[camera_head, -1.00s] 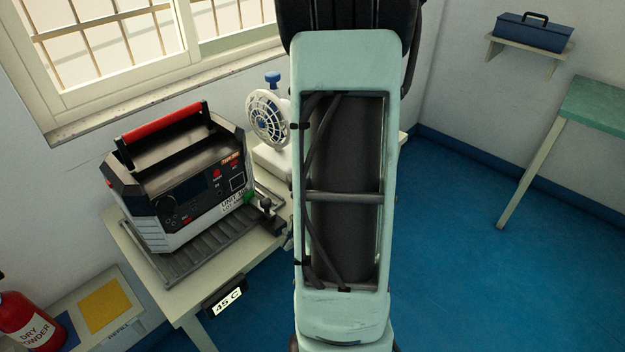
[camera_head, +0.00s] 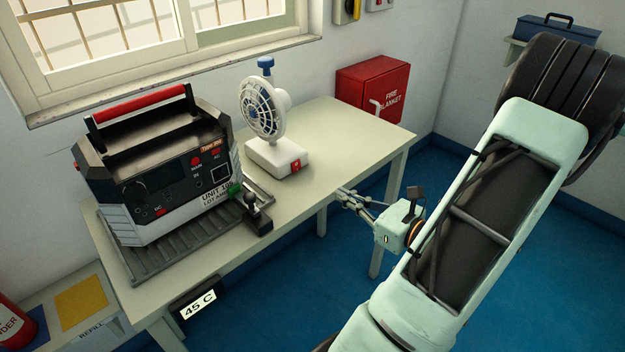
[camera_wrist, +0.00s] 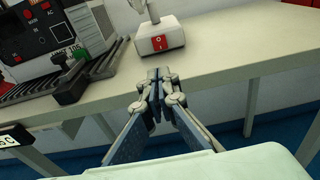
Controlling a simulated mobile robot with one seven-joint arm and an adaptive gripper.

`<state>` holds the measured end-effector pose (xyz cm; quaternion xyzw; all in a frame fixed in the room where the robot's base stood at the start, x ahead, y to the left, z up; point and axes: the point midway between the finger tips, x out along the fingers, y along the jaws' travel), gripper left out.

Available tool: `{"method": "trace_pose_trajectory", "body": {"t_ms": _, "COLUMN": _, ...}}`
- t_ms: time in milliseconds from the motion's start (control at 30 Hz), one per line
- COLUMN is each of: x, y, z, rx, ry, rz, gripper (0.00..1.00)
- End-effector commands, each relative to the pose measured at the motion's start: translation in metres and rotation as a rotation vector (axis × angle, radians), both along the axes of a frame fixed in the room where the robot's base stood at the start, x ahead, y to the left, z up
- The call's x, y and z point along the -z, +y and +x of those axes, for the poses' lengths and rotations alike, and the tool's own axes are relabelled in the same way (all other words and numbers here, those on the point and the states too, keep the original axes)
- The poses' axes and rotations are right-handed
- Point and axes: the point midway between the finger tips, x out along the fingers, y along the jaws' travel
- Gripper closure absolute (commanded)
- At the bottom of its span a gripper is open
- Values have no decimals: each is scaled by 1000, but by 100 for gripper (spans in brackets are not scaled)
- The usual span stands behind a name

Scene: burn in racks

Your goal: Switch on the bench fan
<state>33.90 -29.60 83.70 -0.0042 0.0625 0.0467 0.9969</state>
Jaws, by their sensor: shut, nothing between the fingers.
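The bench fan (camera_head: 264,112) stands upright on the table, with a white round grille, a blue knob on top and a white box base (camera_head: 277,158). A red rocker switch (camera_head: 295,166) is on the base's front face. It also shows in the wrist view (camera_wrist: 159,43), above my fingertips. My gripper (camera_head: 343,195) is shut and empty at the table's front edge, to the right of and nearer than the fan base, apart from it. In the wrist view my gripper (camera_wrist: 156,78) points towards the switch. I cannot tell the switch's position.
A black and white unit with a red handle (camera_head: 160,165) sits on a ribbed rack (camera_head: 180,250) left of the fan. A red fire blanket box (camera_head: 372,88) is on the wall behind. The table (camera_head: 345,135) is clear right of the fan.

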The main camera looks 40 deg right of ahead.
Motion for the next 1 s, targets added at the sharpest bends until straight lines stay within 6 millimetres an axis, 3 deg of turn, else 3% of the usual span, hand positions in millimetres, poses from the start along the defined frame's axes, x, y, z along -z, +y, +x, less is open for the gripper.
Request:
{"method": "trace_pose_trajectory", "body": {"t_ms": 167, "x": 2, "y": 0, "z": 13, "rx": 8, "ry": -7, "rz": 5, "gripper": 100}}
{"method": "trace_pose_trajectory", "body": {"t_ms": 700, "x": 16, "y": 9, "z": 117, "rx": 5, "ry": -5, "rz": 3, "gripper": 100}}
{"method": "trace_pose_trajectory", "body": {"t_ms": 1000, "x": 17, "y": 10, "z": 137, "rx": 7, "ry": -4, "rz": 3, "gripper": 100}}
